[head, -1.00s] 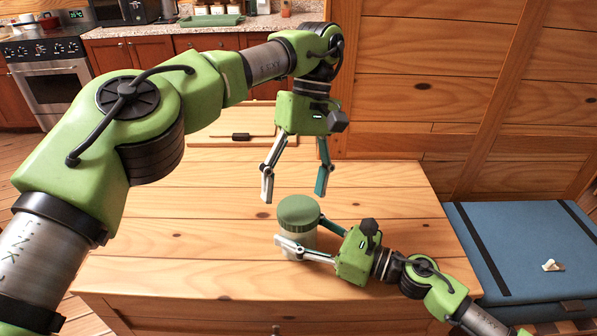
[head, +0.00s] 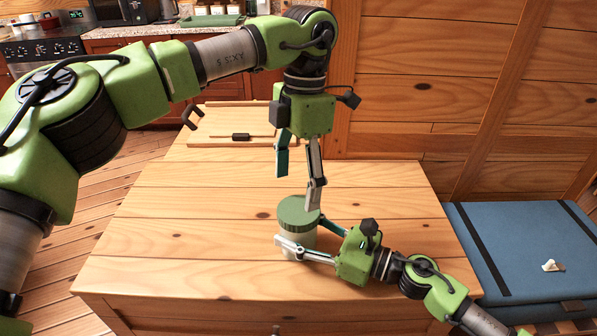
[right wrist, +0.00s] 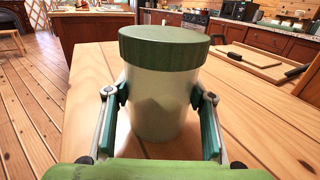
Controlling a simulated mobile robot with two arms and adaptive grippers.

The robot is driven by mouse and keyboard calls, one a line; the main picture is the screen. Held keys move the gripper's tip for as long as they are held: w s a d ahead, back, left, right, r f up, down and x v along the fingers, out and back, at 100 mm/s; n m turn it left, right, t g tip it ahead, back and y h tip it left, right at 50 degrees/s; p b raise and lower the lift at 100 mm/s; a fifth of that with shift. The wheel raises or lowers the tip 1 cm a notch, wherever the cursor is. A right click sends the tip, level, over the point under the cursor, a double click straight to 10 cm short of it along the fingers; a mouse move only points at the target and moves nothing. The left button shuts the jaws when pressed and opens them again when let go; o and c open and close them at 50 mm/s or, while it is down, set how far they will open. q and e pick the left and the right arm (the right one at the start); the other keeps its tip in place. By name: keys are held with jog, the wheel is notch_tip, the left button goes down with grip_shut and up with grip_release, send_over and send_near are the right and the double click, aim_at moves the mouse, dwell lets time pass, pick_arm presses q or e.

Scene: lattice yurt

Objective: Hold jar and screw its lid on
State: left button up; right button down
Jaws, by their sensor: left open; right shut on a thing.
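The jar (right wrist: 158,100) is pale and stands upright on the wooden chest top, with a green lid (head: 298,209) sitting on its mouth. The lid also shows in the right wrist view (right wrist: 164,47); I cannot tell how tight it is. My right gripper (head: 298,236) is shut on the jar's body from the right, a finger on each side, as the right wrist view (right wrist: 160,95) shows. My left gripper (head: 297,190) points down just above the lid, its fingers apart and empty. One of its fingertips overlaps the lid's edge in the head view; I cannot tell whether it touches.
The chest top (head: 180,225) is mostly clear around the jar. A wooden board (head: 215,136) with a dark-handled tool (head: 236,137) lies at its back. A wooden wall (head: 440,80) rises behind, and a blue cushion (head: 525,245) lies to the right.

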aim_at(298, 209)
pick_arm(q)
jog(key=n, duration=0.2)
jog(key=r+n, duration=0.1)
jog(key=n, duration=0.1)
jog(key=shift+s+d+n+t, duration=0.1)
jog(key=shift+n+t, duration=0.2)
jog(key=shift+t, duration=0.1)
jog(key=n, duration=0.1)
jog(key=r+n, duration=0.1)
jog(key=n, duration=0.1)
jog(key=shift+d+t+h, duration=0.1)
jog(key=shift+t+h, duration=0.2)
jog(key=shift+h, duration=0.1)
jog(key=shift+f, duration=0.1)
jog(key=shift+f, duration=3.95)
jog(key=shift+c, duration=0.5)
